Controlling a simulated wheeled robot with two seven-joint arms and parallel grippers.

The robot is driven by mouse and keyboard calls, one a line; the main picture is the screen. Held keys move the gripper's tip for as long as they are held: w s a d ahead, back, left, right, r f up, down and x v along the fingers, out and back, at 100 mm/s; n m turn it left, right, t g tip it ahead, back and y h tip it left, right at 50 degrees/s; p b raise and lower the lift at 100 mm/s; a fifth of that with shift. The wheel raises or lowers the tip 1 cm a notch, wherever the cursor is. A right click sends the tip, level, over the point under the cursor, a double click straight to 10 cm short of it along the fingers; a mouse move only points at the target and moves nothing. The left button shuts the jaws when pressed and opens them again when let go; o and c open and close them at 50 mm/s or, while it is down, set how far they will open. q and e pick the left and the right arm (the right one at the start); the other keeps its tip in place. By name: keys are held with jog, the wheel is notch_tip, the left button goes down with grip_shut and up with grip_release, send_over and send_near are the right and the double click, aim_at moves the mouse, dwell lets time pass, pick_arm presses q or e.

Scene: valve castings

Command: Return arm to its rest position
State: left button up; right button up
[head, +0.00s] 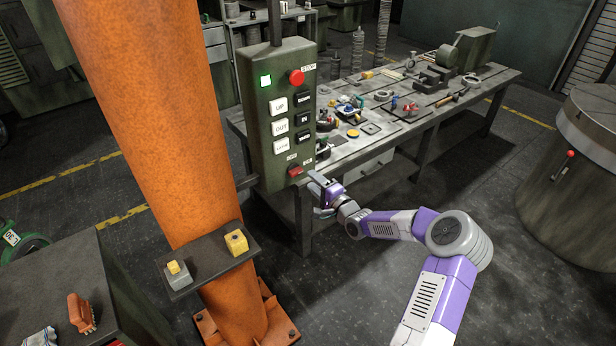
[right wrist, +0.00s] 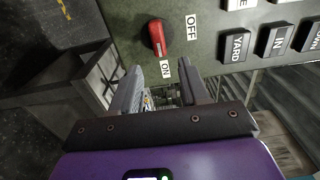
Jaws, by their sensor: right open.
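My right arm, purple and white, reaches in from the lower right in the head view. Its gripper (head: 318,190) is near the bottom of a green control box (head: 258,160). In the right wrist view the gripper (right wrist: 168,85) is open, with nothing visible between its fingers. A red rotary switch (right wrist: 158,38) on the box lies just beyond the fingertips, with OFF and ON labels beside it; its handle lies nearer the ON label. The switch also shows in the head view (head: 295,171). My left gripper is not in view.
An orange column (head: 150,110) stands left of the box and carries a small shelf (head: 208,262). A workbench (head: 400,125) with several valve parts and tools stands behind the gripper. A round drum (head: 575,170) stands at right. Floor between bench and drum is clear.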

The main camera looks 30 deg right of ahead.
jog(key=shift+s, duration=1.2)
